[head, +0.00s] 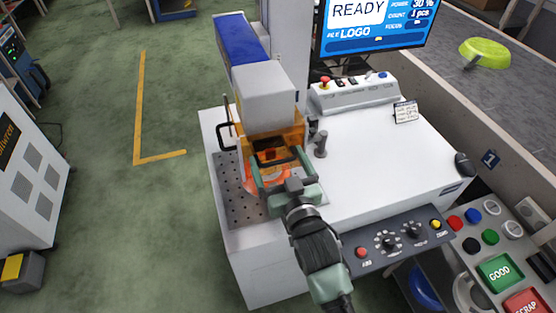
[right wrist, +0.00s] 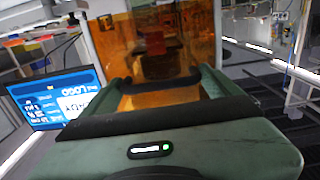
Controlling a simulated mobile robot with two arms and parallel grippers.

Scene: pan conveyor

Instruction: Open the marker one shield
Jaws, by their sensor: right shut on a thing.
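Marker one is a white bench machine (head: 350,170) with a blue and light-grey marking head (head: 262,92). Its shield (head: 296,131) is a see-through orange panel around the space under the head. In the right wrist view the shield (right wrist: 112,42) stands upright right ahead, with a dark handle bar (right wrist: 158,87) across its lower part. My right gripper (head: 281,168) is at the front of the shield, its green fingers on either side of the handle. It is shut on the handle, also in the right wrist view (right wrist: 163,84). My left gripper is not in view.
A screen reading READY (head: 375,22) stands behind the machine. A control box with a red button (head: 355,95) sits on its top. A knob panel (head: 400,240) juts out in front. A conveyor (head: 465,90) carrying a green pan (head: 484,53) runs along the right.

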